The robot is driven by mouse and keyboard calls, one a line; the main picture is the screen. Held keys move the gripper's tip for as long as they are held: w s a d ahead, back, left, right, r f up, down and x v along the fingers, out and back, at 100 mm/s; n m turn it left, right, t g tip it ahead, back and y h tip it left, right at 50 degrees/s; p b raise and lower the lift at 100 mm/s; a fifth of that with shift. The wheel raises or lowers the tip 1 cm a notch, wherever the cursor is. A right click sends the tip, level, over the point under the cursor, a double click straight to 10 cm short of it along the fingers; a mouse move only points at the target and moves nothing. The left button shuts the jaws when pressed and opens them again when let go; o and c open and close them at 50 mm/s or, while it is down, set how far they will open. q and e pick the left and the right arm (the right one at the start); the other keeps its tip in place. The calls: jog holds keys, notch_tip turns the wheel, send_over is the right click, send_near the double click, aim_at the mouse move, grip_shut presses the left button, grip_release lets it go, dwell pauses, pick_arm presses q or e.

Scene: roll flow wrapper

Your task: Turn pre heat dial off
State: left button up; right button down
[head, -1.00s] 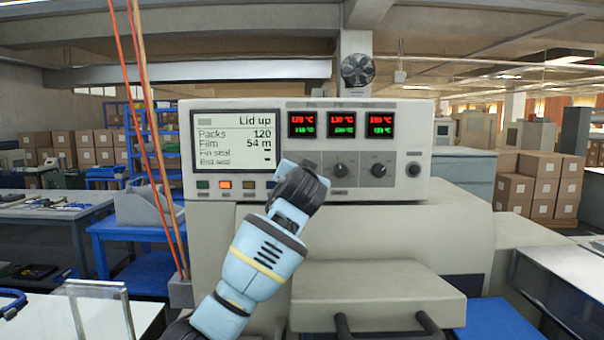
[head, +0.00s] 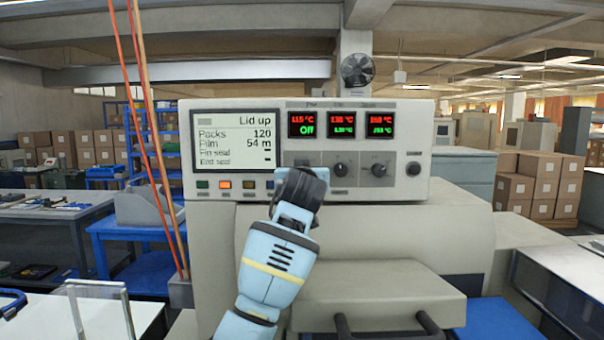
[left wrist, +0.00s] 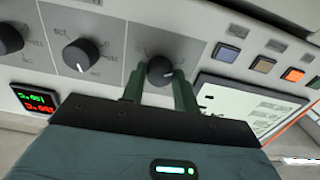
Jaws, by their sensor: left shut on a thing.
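The pre-heat dial (left wrist: 160,70) is a small dark round knob on the machine's front panel, clear in the left wrist view. In the head view my gripper hides it. My left gripper (left wrist: 159,80) has its two green fingers shut on the dial, one on each side. In the head view the left gripper (head: 302,170) reaches the panel below the first readout (head: 307,124). That readout shows a red temperature of about 115 °C and green "Off" beneath it. My right gripper is not in view.
Two similar dials, the middle one (head: 340,170) and the right one (head: 379,170), sit beside it under their own readouts. A dark knob (head: 413,169) is at the panel's right end. The status screen (head: 235,140) reads "Lid up", with several coloured buttons below it.

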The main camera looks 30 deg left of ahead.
pick_arm(q)
jog(key=o, duration=1)
jog(key=shift+c, duration=0.2)
jog(key=v, duration=0.8)
jog(key=shift+w, duration=0.1)
